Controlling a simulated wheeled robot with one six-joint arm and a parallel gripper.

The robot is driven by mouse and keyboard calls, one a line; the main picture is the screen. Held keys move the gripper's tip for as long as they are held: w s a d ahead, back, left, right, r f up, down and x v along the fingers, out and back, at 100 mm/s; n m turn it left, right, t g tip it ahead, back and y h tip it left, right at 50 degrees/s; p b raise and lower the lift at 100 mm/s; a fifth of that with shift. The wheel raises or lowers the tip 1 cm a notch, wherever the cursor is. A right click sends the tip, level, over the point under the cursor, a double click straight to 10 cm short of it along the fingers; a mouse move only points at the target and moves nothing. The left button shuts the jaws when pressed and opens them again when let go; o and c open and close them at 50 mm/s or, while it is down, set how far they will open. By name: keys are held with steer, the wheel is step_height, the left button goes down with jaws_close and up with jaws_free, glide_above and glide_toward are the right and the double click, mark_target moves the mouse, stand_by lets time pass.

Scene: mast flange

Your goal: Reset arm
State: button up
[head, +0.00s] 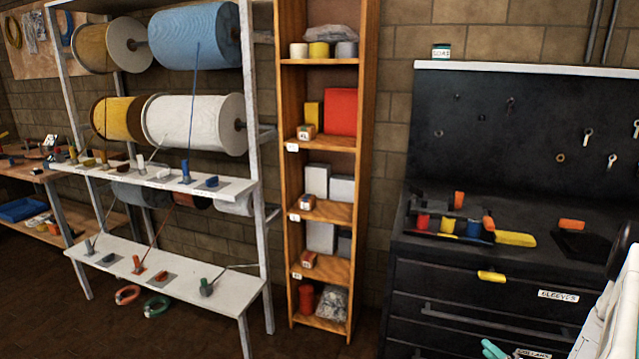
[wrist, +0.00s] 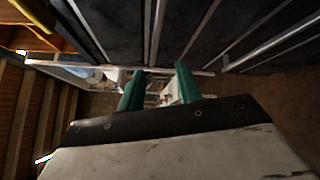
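My gripper (wrist: 160,74) shows in the wrist view as two teal fingers with a clear gap between them. It is open, and I see nothing held between the fingers. In the head view only teal parts of my gripper (head: 492,349) show at the bottom edge, in front of the black drawer cabinet (head: 455,284). The rest of it is cut off by the frame. A white part of my arm (head: 612,310) rises at the lower right edge of the head view.
The cabinet top holds colored tools and a yellow-handled item (head: 515,239). A tall wooden shelf (head: 367,150) with boxes stands left of it. A white rack (head: 257,120) with large spools stands further left.

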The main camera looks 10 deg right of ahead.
steer(key=s+a+r+n+g+y, duration=0.2)
steer(key=a+r+n+g+y, duration=0.4)
steer(key=a+r+n, duration=0.6)
steer(key=s+a+r+n+g+y, duration=0.3)
steer(key=a+r+n+g+y, duration=0.2)
steer(key=a+r+n+g, duration=0.65)
steer(key=s+a+r+n+t+h, duration=0.1)
steer(key=s+a+r+n+h, duration=0.4)
steer(key=s+r+n, duration=0.4)
steer(key=s+a+r+n+h, duration=0.4)
steer(key=s+r+n+h, duration=0.4)
steer(key=n, duration=0.8)
steer(key=shift+s+a+r+t, duration=0.35)
steer(key=shift+s+a+r, duration=0.05)
steer(key=shift+r, duration=0.6)
